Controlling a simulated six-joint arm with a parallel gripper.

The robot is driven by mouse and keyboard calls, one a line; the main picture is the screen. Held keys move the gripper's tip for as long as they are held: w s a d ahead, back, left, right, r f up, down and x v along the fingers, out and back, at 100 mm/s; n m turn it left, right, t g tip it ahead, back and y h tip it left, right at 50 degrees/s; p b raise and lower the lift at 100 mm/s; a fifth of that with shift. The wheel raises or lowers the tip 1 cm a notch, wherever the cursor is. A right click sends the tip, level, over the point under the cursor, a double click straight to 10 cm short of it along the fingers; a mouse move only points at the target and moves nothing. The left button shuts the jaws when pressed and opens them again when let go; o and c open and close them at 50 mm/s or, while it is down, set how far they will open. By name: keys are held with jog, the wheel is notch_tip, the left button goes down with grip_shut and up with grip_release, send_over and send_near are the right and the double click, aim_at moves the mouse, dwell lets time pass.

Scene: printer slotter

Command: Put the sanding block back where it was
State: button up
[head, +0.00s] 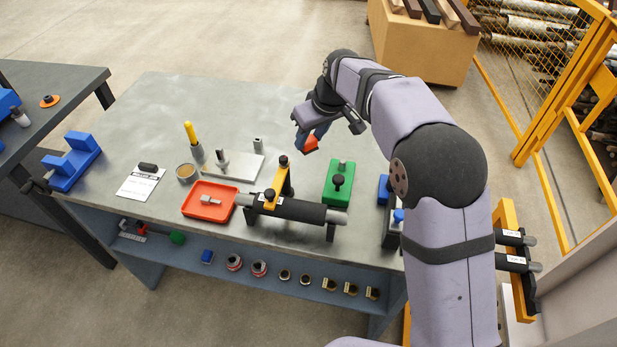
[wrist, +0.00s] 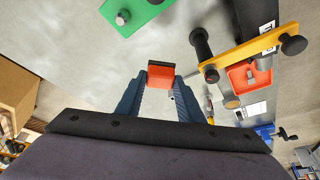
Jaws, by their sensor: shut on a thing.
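The sanding block (wrist: 160,76) is a small orange-red block with a dark band along one edge. My gripper (wrist: 159,88) is shut on it, with a blue finger on each side. In the head view the block (head: 311,143) shows as an orange patch at the tips of my gripper (head: 306,139), over the back right of the grey workbench (head: 180,95). It appears to be held above the bench top; the exact height is hard to tell. The block's far side is hidden by my fingers.
A green block (head: 339,182) with a knob stands to the front right. A black roller (head: 290,209) with a yellow bracket (head: 278,187) lies at the front. A red tray (head: 210,201), metal plate (head: 233,166) and yellow-handled tool (head: 193,140) stand left. The bench's back left is clear.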

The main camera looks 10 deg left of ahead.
jog(key=shift+w+a+f, duration=0.1)
jog(key=shift+w+f, duration=0.1)
jog(key=shift+w, duration=0.25)
jog(key=shift+w+a+f, duration=0.1)
jog(key=shift+w+f, duration=0.1)
jog(key=shift+w, duration=0.25)
jog(key=shift+f+p, duration=0.9)
jog(key=shift+f, duration=4.1)
jog(key=shift+f, duration=0.1)
jog(key=shift+f, duration=0.15)
jog(key=o, duration=1)
jog(key=shift+r, duration=0.3)
jog(key=b+v, duration=0.2)
jog(key=v, duration=1)
